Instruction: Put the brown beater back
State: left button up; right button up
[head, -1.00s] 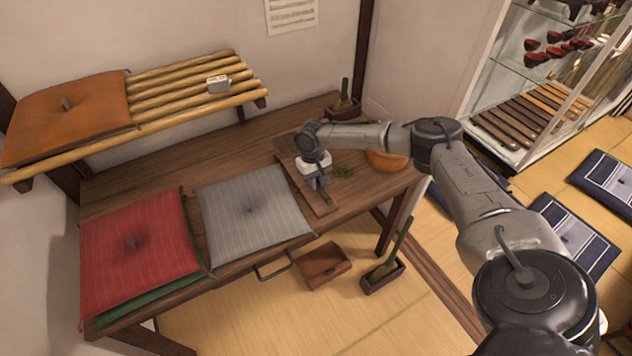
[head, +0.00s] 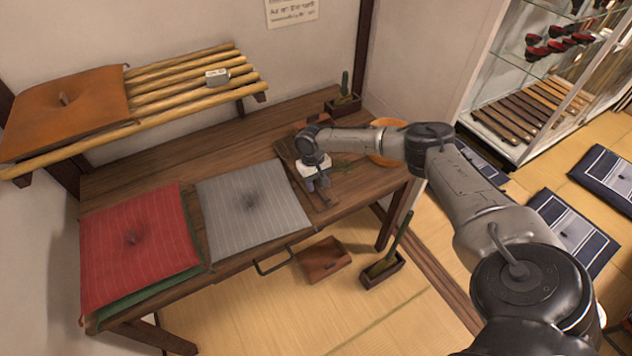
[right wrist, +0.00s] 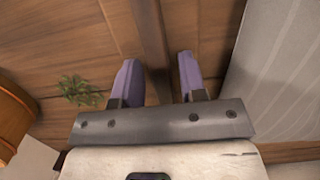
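My right gripper (head: 318,184) is over the right part of the wooden table (head: 240,135), pointing down. In the right wrist view its two purple fingers (right wrist: 160,80) are apart, with a clear gap. A narrow dark brown wooden strip (right wrist: 150,40) runs below and between them; I cannot tell whether they touch it. In the head view a long dark board (head: 286,157) lies beneath this gripper, partly hidden by it. No thing is clearly recognisable as the brown beater; the strip may be part of it. My left gripper is not in view.
A green sprig (right wrist: 78,90) and an orange wooden bowl (head: 382,143) are close by. A grey cushion (head: 250,212) and red cushion (head: 140,245) lie left. A bamboo shelf (head: 190,85) hangs above the table's back.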

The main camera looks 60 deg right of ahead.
jog(key=shift+o, duration=0.7)
jog(key=shift+r, duration=0.2)
notch_tip(320, 180, up, 13)
jog(key=w+d+p, duration=0.1)
jog(key=w+p, duration=0.1)
jog(key=p, duration=0.1)
jog(key=shift+p, duration=0.3)
jog(key=shift+d+r, duration=0.1)
